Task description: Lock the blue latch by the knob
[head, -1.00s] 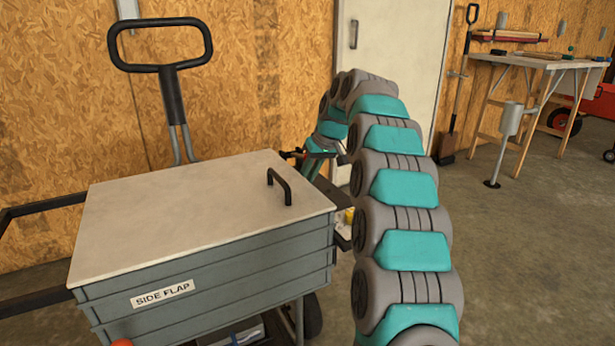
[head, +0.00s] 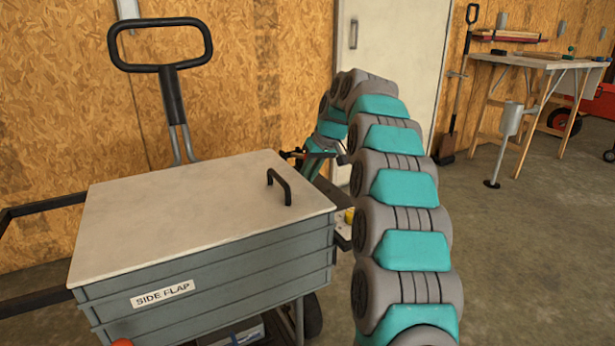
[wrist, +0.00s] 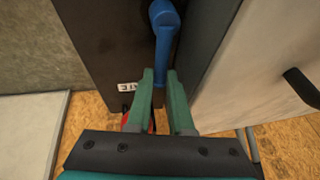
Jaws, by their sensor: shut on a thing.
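The blue latch (wrist: 164,22) shows at the top middle of the wrist view, on a dark panel. Its rounded end is at the top, and a blue bar runs from it towards my fingers. My gripper (wrist: 160,76) has its two green fingers on either side of the far end of this bar, shut on the latch. The gripped end, where the knob would be, is mostly hidden between the fingers. In the head view, my gripper (head: 312,155) is small, beyond the box's far right corner, and the latch cannot be made out there.
A grey box (head: 210,275) labelled SIDE FLAP, with a pale lid (head: 190,205) and black handle (head: 279,186), stands left of my arm. A workbench (head: 535,62) is at the back right. The wrist view shows a pale panel (wrist: 262,65) close on the right.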

